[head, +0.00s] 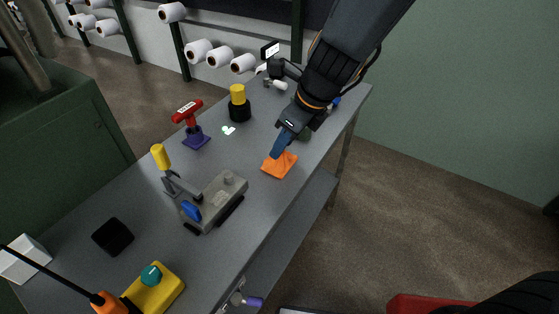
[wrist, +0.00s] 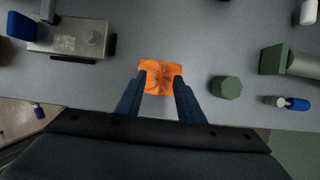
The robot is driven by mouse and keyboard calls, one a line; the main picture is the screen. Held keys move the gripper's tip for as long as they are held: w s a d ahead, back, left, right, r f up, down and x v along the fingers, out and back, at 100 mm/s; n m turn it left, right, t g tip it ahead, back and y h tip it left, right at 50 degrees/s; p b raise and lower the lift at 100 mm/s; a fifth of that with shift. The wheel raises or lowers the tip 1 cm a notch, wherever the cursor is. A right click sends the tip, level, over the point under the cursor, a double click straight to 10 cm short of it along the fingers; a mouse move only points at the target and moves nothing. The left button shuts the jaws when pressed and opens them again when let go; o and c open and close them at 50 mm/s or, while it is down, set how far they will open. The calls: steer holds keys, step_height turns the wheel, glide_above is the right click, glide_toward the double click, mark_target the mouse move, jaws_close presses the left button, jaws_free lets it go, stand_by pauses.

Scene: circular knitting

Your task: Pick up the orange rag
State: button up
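The orange rag (head: 279,165) lies flat on the grey workbench near its right-hand edge in the head view. In the wrist view the rag (wrist: 161,74) shows a crumpled, creased middle. I cannot tell exactly how high the tips are above the rag.
The grey workbench (head: 250,155) holds a grey metal device (head: 215,200) beside the rag. A green knob-like piece (wrist: 226,87) stands to the right in the wrist view. A black-and-yellow cylinder (head: 239,105) and a red-handled tool (head: 187,112) stand farther left.

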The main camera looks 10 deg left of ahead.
steer(key=x, duration=0.3)
steer(key=shift+w+a+f+b, duration=0.1)
steer(key=shift+f+b, duration=0.05)
steer(key=shift+b, duration=0.2)
jaws_close()
